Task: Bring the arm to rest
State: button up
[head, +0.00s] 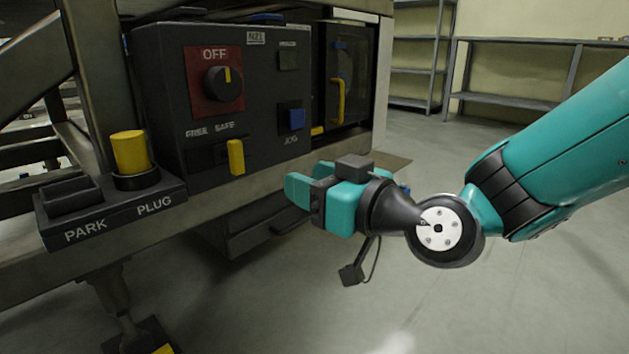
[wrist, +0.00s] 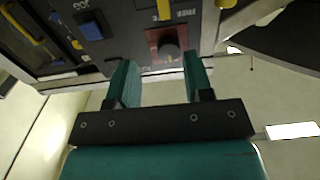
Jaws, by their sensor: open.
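My gripper (head: 297,190), teal with a black wrist, is in front of the dark control box (head: 262,110) and points left in the head view. In the wrist view my gripper (wrist: 160,82) has its two teal fingers spread with nothing between them. The box face carries a black knob (head: 223,83) on a red plate marked OFF, a yellow lever (head: 236,157) below FREE and SAFE, and a blue JOG button (head: 297,119). The knob (wrist: 168,52) shows beyond the fingers in the wrist view. I cannot tell the exact gap from the fingers to the box.
A cabinet with a yellow handle (head: 337,100) is right of the box. A hanging connector (head: 352,274) dangles below my wrist. Floor at right is open.

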jog(key=s+d+r+m+g+h+p, duration=0.3)
jog(key=s+d+r+g+h+p, duration=0.75)
jog(key=s+d+r+p, duration=1.15)
jog(key=w+a+r+p, duration=0.1)
jog(key=a+r+p, duration=0.1)
jog(key=r+p, duration=1.4)
jog(key=w+a+r+g+p, duration=0.1)
jog(key=a+r+p, duration=0.2)
jog(key=r+p, duration=1.3)
jog(key=y+p, duration=0.1)
jog(key=p, duration=0.7)
jog(key=shift+w+r, duration=0.35)
jog(key=shift+w, duration=0.05)
